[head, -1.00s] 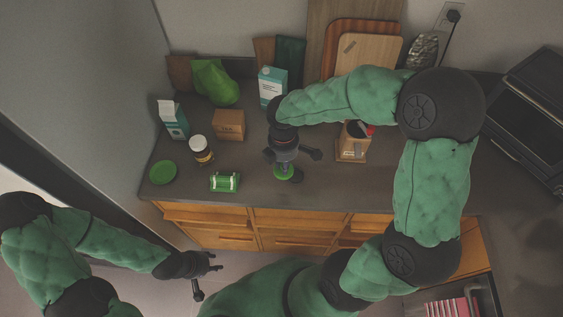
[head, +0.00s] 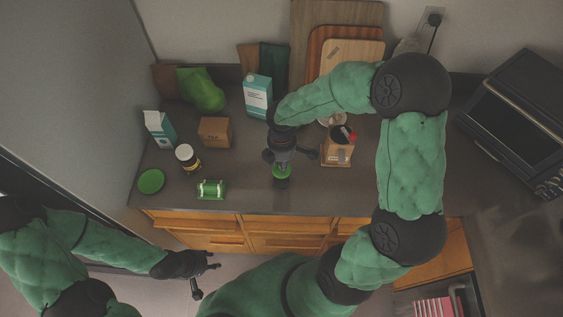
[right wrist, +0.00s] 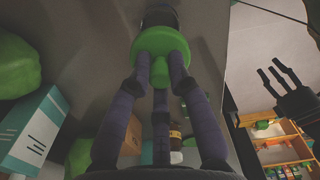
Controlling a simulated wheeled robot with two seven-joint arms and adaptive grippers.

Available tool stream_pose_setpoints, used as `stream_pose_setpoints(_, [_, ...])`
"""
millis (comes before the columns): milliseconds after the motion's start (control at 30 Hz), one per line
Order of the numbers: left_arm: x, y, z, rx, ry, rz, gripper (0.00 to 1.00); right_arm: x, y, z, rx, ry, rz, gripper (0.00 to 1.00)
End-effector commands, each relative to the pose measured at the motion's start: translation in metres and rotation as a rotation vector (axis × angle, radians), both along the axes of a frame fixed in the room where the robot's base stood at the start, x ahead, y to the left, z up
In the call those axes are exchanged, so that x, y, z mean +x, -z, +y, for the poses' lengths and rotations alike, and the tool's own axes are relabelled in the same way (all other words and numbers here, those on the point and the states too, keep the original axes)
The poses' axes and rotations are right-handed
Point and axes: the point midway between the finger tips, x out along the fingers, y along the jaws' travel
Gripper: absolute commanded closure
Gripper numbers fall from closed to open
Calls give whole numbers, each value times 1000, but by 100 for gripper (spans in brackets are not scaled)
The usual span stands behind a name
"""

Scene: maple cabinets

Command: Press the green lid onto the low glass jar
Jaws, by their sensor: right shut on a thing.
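My right gripper (head: 282,163) is shut on the green lid (head: 282,170), near the counter's front edge. In the right wrist view its fingers close on the middle of the lid (right wrist: 160,45). A dark, see-through low jar (head: 281,183) shows just beneath the lid, and it also shows beyond the lid in the right wrist view (right wrist: 160,14). The lid hides the jar's rim, so I cannot tell whether they touch. My left gripper (head: 205,270) is empty and low in front of the drawers, its fingers spread apart in the right wrist view (right wrist: 283,75).
A green disc (head: 151,181), a glass box with green (head: 211,189) and a brown jar (head: 187,157) stand to the left. A tea box (head: 215,132) and cartons (head: 257,95) are behind. A wooden grinder (head: 338,150) stands close on the right.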

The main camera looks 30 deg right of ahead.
Motion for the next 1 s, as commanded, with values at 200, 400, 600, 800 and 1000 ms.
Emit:
stream_pose_setpoints(200, [0, 13, 0, 0, 0, 0, 60, 0, 17, 0, 0, 0, 1, 100])
stream_pose_setpoints(400, [0, 24, 0, 0, 0, 0, 60, 0, 33, 0, 0, 0, 0, 100])
stream_pose_setpoints(600, [0, 35, 0, 0, 0, 0, 60, 0, 48, 0, 0, -1, 1, 100])
stream_pose_setpoints(800, [0, 42, 0, 0, 0, 0, 60, 0, 59, 0, 0, 0, 0, 100])
stream_pose_setpoints(1000, [0, 43, 0, 0, 0, 0, 60, 0, 61, 0, 0, 1, 0, 100])
